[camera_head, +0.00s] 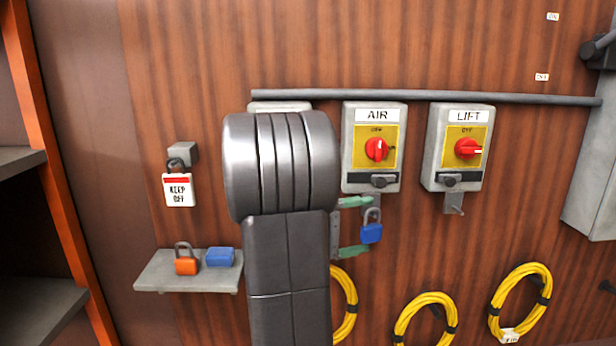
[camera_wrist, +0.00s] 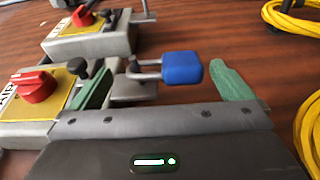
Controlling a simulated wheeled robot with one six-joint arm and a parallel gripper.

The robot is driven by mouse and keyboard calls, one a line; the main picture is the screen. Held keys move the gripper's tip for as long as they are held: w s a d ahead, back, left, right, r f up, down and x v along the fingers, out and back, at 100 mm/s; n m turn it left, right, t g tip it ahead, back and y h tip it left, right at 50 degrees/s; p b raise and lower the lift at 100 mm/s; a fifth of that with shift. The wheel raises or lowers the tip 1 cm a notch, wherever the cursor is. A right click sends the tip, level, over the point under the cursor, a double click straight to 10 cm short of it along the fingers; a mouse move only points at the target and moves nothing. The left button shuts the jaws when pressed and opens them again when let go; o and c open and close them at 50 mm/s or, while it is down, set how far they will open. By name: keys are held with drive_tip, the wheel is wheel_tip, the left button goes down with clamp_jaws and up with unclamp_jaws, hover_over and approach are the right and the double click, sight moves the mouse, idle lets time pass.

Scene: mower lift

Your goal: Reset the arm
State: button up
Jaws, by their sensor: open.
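My gripper (camera_head: 352,228) is open beside the blue padlock (camera_head: 371,232) that hangs below the AIR switch box (camera_head: 350,170). Its green fingertips sit above and below the padlock's level in the head view. In the wrist view, my gripper (camera_wrist: 165,88) has the padlock (camera_wrist: 183,67) between and just beyond its fingers, with no clear contact. The padlock's shackle goes to the grey tab (camera_wrist: 133,90) under the box. My grey arm hides much of the board left of the AIR box.
The LIFT switch box (camera_head: 432,160) is to the right. A grey pipe (camera_head: 520,99) runs above the boxes. A small shelf (camera_head: 160,275) holds an orange padlock (camera_head: 187,266) and a blue item (camera_head: 220,257). A KEEP OFF tag (camera_head: 178,190) hangs at left. Yellow hoses (camera_head: 497,312) hang below.

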drive_tip(key=shift+x, duration=1.25)
drive_tip(key=shift+a, duration=0.1)
